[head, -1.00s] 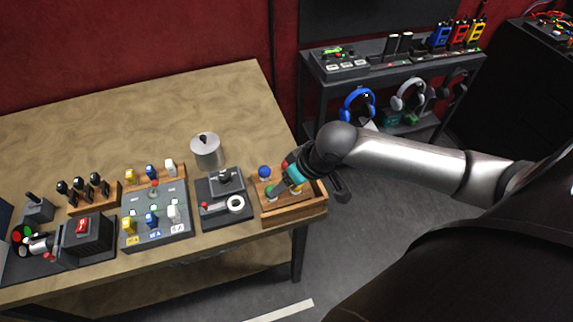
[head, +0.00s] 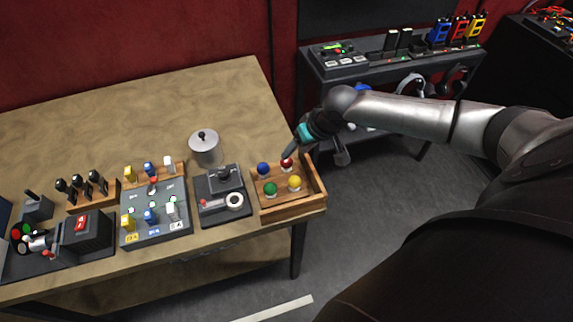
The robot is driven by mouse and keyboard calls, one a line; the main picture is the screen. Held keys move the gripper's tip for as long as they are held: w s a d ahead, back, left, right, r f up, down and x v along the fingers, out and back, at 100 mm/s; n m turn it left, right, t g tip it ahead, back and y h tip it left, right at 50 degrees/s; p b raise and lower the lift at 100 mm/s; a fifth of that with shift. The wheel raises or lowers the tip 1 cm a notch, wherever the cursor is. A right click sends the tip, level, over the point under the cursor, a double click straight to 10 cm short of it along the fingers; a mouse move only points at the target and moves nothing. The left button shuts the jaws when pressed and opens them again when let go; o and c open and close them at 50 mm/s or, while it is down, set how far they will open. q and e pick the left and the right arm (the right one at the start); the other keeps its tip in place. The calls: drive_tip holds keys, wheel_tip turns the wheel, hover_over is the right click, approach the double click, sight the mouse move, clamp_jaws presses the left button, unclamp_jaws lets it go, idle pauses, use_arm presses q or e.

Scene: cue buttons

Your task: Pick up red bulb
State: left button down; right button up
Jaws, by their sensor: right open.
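The red bulb (head: 286,163) stands at the back of the wooden tray (head: 294,211) on the right end of the table, partly covered by my right gripper. My right gripper (head: 292,155) is open, with its fingers at or just over the red bulb; whether they touch it I cannot tell. A blue bulb (head: 263,169) stands to the left of the red one, a green bulb (head: 270,188) in front on the left, and a yellow bulb (head: 294,183) in front on the right. My left gripper is not in view.
Left of the tray is a dark device with a white ring (head: 234,200). A silver lidded pot (head: 204,149) stands behind it. A panel with coloured switches (head: 156,216) lies further left. The table's back middle is clear.

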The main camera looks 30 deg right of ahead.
sight(289, 160)
drive_tip(key=shift+b+x, duration=0.4)
drive_tip(key=shift+x, duration=3.25)
drive_tip(key=shift+d, duration=0.15)
clamp_jaws()
